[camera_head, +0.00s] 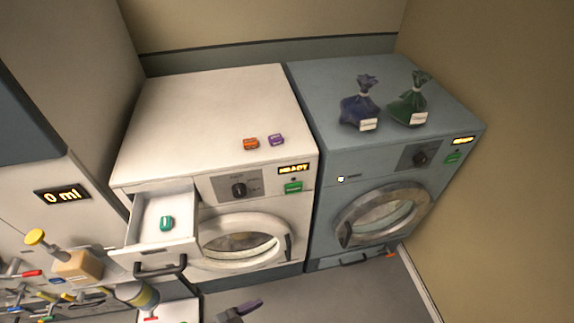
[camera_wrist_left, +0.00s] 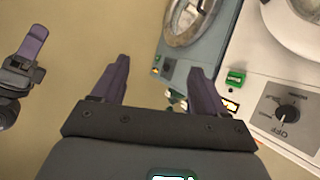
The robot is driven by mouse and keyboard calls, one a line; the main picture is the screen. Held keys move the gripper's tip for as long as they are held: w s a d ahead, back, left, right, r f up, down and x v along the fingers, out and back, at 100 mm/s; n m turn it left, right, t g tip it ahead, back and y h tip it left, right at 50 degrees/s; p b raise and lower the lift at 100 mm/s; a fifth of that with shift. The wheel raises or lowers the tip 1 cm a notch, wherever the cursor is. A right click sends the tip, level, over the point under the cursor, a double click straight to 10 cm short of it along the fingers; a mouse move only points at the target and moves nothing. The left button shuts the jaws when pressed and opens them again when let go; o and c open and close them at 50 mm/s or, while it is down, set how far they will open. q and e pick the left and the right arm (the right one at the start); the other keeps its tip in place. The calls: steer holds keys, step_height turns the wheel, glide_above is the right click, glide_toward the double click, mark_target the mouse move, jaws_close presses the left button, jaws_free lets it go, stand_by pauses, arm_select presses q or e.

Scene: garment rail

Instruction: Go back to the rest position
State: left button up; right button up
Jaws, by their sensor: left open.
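My left gripper (camera_wrist_left: 160,66) is open and empty in the left wrist view, with its two purple fingers spread apart. Beyond it are a corner of the blue-grey machine and the white washer's front. Another gripper, my right one (camera_wrist_left: 30,55), shows at the left of that view, with one purple finger plain and the rest of its jaw unclear. In the head view, one dark gripper with a purple finger shows low in the middle, cut by the bottom edge. I cannot tell which arm it belongs to.
The white washer (camera_head: 215,110) has its drawer (camera_head: 185,240) pulled out, with a green pod (camera_head: 166,223) inside. Orange (camera_head: 251,144) and purple (camera_head: 276,140) pods lie on top. Two tied bags, blue (camera_head: 358,108) and green (camera_head: 408,108), stand on the blue-grey machine (camera_head: 320,95). Both round doors look shut.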

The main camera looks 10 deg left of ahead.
arm_select(q)
steer(key=s+a+n+g+y, duration=0.45)
steer(key=a+n+y, duration=0.35)
steer(key=a, duration=0.4)
step_height(320, 180, up, 11)
steer(key=s+m+y+p, duration=0.1)
steer(key=m+p, duration=0.1)
steer(key=p, duration=0.9)
steer(key=shift+s+d+r+p, duration=0.2)
steer(key=shift+s+p, duration=0.1)
steer(key=shift+s, duration=0.05)
arm_select(e)
step_height(320, 180, up, 11)
arm_select(q)
steer(key=shift+g, duration=0.25)
arm_select(e)
steer(key=shift+d, duration=0.1)
